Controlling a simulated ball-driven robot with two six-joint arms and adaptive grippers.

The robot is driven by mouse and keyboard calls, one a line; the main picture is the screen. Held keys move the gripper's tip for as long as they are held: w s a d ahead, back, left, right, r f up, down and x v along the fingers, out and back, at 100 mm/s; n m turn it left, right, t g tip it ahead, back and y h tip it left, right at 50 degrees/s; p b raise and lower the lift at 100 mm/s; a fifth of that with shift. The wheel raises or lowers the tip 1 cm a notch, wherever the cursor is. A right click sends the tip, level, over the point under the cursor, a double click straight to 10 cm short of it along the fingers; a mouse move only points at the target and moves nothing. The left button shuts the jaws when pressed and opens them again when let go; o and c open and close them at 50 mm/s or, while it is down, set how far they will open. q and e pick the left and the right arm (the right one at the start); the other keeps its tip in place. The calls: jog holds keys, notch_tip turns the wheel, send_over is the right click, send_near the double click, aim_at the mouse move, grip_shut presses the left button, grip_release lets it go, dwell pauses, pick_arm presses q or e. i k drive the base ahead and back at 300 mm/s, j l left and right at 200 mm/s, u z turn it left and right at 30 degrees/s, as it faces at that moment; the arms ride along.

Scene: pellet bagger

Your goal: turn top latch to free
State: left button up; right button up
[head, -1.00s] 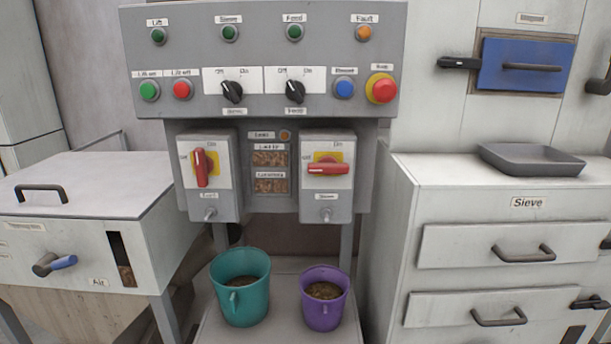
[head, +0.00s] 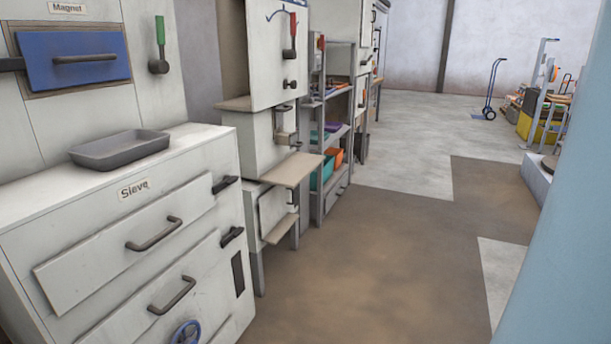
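The white sieve cabinet (head: 60,235) stands at the left of the head view, labelled "Sieve", with two drawers one above the other. A dark upper latch (head: 226,184) sits on its right edge beside the top drawer. A second dark latch (head: 231,236) sits below it beside the lower drawer. Each latch handle points to the right and slightly up. Neither of my grippers shows in the view.
A grey tray (head: 120,150) lies on the cabinet top. A blue magnet drawer (head: 75,60) and a green-handled lever (head: 159,45) are above. Cabinets with a small shelf (head: 292,170) stand farther back. Open floor (head: 390,240) lies to the right; a pale blue column (head: 560,230) fills the right edge.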

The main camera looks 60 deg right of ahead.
aim_at(228, 181)
jog(key=z, duration=1.4)
